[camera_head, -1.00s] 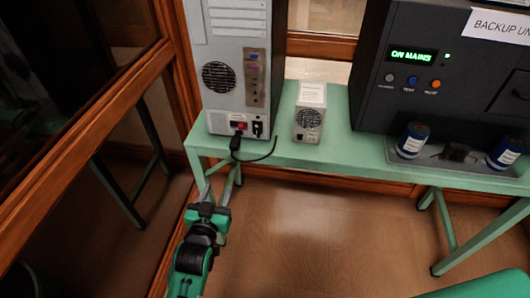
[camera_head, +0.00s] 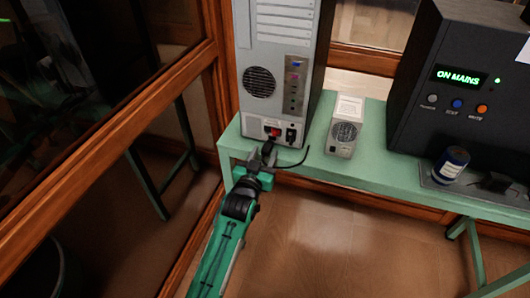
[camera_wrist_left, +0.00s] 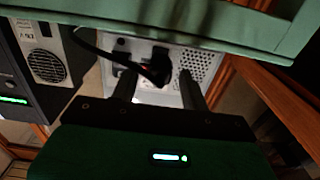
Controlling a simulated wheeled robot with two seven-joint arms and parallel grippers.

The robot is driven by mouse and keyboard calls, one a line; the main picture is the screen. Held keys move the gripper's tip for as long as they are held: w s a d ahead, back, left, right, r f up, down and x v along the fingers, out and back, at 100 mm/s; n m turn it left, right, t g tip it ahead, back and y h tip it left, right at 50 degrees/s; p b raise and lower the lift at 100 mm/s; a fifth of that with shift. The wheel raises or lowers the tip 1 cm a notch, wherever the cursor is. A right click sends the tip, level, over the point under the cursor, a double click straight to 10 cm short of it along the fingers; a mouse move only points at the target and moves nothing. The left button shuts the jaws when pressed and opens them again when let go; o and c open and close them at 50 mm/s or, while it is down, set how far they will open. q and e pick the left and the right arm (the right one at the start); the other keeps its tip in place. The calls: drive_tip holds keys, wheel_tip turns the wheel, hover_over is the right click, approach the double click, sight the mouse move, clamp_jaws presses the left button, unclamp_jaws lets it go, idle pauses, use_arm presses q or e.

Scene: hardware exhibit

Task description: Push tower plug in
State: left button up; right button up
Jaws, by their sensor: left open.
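The grey computer tower (camera_head: 277,60) stands at the left end of the green bench. A red switch (camera_head: 273,130) and a dark socket (camera_head: 291,134) are low on its face. A black plug (camera_head: 269,145) with a thin black cable is at this lower panel; how deep it sits cannot be seen. My left gripper (camera_head: 262,156) is open just in front of the plug. In the left wrist view the plug (camera_wrist_left: 158,66) lies between the two spread fingers, near their tips, with a gap visible on the right. My right gripper is not in view.
A small pale box (camera_head: 343,133) stands right of the tower on the green bench (camera_head: 380,160). Further right are a dark backup unit (camera_head: 455,110) reading "ON MAINS" and a blue canister (camera_head: 451,165). A wood-framed glass partition (camera_head: 110,120) runs close along the left.

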use_arm(q)
drive_tip(key=shift+w+d, duration=0.2)
drive_tip(key=shift+w, duration=0.45)
